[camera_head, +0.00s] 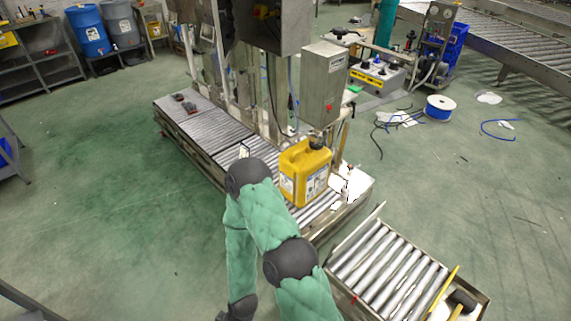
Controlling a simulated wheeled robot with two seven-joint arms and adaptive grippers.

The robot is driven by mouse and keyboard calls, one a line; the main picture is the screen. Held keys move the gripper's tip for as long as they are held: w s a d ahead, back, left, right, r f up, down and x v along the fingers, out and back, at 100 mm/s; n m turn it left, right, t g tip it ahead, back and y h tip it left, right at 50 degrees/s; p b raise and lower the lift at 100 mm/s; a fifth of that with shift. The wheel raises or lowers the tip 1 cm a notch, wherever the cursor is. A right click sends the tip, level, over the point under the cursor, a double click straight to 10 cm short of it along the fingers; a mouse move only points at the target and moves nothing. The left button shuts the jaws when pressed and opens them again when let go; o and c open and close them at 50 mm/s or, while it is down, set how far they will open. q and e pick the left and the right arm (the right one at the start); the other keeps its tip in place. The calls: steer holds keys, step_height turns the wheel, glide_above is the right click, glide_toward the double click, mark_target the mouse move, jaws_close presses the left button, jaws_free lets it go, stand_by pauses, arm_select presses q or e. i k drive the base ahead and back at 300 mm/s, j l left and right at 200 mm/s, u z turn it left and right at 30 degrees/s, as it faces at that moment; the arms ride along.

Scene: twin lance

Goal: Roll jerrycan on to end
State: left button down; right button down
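The yellow jerrycan (294,162) stands upright on the roller conveyor (215,137), close to the conveyor's near right end. It has a dark cap on top and pale labels on its sides. One of my arms, in a green sleeve with dark joints, rises from the bottom edge and bends back down in front of the conveyor. It overlaps the jerrycan's lower left in the picture; I cannot tell whether they touch. This arm's dark wrist end is at the bottom edge, and no gripper fingers show clearly. My other arm is out of view.
A separate roller section (388,262) lies at the lower right, past a gap from the conveyor end. A grey control box (323,85) stands behind the jerrycan. A cable spool (440,107) and loose cables lie on the floor at right. The green floor at left is clear.

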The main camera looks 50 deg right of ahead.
mark_target(305, 171)
steer(key=i, duration=1.05)
steer(key=i+z, duration=0.25)
steer(key=i, duration=0.45)
steer(key=i+j+z, duration=0.15)
steer(key=i+z, duration=0.55)
steer(key=i+j+z, duration=0.15)
steer(key=z, duration=0.2)
